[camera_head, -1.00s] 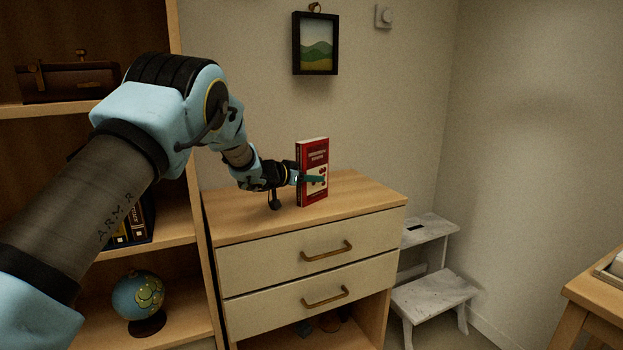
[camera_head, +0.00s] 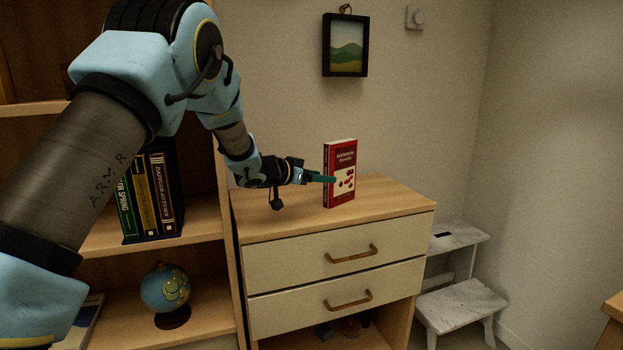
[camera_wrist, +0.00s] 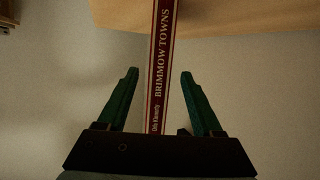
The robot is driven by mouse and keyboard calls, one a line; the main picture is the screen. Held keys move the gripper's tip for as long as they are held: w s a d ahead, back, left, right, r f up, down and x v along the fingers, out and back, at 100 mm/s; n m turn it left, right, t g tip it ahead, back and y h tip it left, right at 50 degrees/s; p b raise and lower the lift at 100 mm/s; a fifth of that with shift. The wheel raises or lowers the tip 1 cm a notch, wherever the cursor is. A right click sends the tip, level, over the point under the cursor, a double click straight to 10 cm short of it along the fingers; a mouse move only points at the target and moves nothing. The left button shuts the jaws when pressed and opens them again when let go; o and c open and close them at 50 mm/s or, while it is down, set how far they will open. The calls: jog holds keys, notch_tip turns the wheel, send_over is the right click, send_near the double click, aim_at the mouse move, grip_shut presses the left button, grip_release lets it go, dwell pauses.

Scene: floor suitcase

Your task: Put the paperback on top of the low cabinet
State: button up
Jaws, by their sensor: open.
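The red paperback (camera_head: 342,160) stands upright on top of the low cabinet (camera_head: 395,200). Its cover faces the head camera. In the wrist view its dark red spine (camera_wrist: 160,75), lettered "BRIMMOW TOWNS", runs between the two green fingers. My gripper (camera_head: 328,180) is at the book's left side, with one finger showing across the edge of the cover. In the wrist view my gripper (camera_wrist: 158,80) is open, with a gap on each side of the spine. The cabinet's wooden top (camera_wrist: 235,15) shows at the upper edge of that view.
A bookshelf (camera_head: 228,240) with upright books (camera_head: 150,195) and a globe (camera_head: 166,288) stands left of the cabinet. A whitish step stool (camera_head: 460,300) is at its right. A framed picture (camera_head: 346,58) hangs above. The cabinet top right of the book is clear.

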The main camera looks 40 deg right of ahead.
jog(key=shift+v, duration=1.9)
